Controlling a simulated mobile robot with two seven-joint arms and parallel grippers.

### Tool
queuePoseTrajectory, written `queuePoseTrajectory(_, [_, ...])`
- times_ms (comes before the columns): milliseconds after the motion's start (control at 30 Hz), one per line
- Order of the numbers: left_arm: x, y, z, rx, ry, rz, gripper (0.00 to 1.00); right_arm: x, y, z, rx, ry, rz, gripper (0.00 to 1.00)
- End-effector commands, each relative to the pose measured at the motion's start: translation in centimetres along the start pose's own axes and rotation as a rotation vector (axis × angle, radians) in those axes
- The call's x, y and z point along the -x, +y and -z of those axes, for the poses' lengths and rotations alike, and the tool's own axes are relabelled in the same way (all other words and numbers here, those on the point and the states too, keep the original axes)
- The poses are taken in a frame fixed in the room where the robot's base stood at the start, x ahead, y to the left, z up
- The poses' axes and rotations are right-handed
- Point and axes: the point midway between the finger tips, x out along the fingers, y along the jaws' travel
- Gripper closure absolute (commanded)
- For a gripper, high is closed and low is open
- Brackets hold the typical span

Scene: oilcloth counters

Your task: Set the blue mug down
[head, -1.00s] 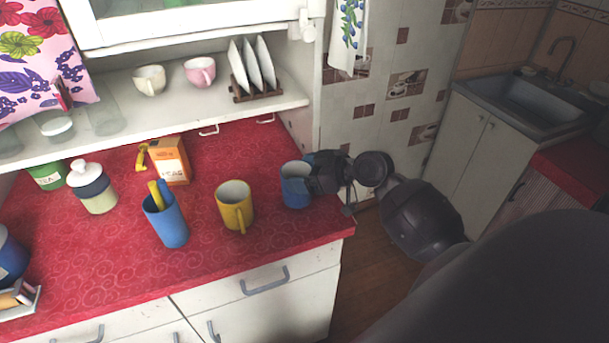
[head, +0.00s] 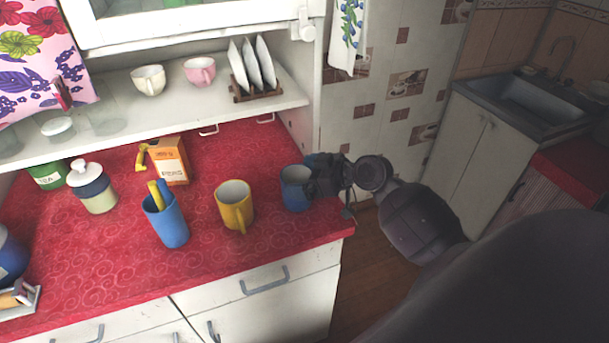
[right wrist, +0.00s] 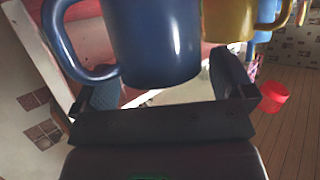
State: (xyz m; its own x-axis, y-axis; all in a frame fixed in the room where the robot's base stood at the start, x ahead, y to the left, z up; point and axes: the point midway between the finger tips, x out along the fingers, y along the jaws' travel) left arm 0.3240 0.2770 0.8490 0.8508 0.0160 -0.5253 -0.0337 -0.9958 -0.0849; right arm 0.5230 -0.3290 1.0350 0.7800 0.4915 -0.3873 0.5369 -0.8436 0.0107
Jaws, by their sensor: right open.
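The blue mug (head: 294,188) stands upright on the red counter (head: 118,255) near its right end, just right of the yellow mug (head: 234,205). In the right wrist view the blue mug (right wrist: 155,45) is large, with its handle at the left. My right gripper (head: 316,180) is at the mug's right side. In the right wrist view its fingers (right wrist: 170,88) are spread and the mug is between or just beyond them; I cannot tell whether either finger touches it. My left gripper is not in view.
A blue cup with yellow-handled items (head: 166,224), an orange box (head: 173,163) and a white-lidded jar (head: 92,188) stand left of the mugs. A shelf (head: 190,118) with cups and plates overhangs the counter's back. The counter's right edge is close to the blue mug.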

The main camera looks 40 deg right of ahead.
Motion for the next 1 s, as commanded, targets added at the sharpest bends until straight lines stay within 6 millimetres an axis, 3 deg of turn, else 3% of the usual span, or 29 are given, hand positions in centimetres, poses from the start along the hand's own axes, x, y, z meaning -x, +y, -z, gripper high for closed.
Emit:
queuePoseTrajectory(600, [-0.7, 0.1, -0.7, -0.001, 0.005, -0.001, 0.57, 10.3, 0.0, -0.1, 0.002, -0.002, -0.001, 0.0])
queuePoseTrajectory(800, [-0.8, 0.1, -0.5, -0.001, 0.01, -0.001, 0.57, 11.8, 0.0, 0.0, 0.001, 0.0, 0.0, 0.0])
queuePoseTrajectory(1000, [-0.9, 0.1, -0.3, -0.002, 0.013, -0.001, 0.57, 12.1, 0.0, 0.1, 0.001, 0.001, 0.0, 0.0])
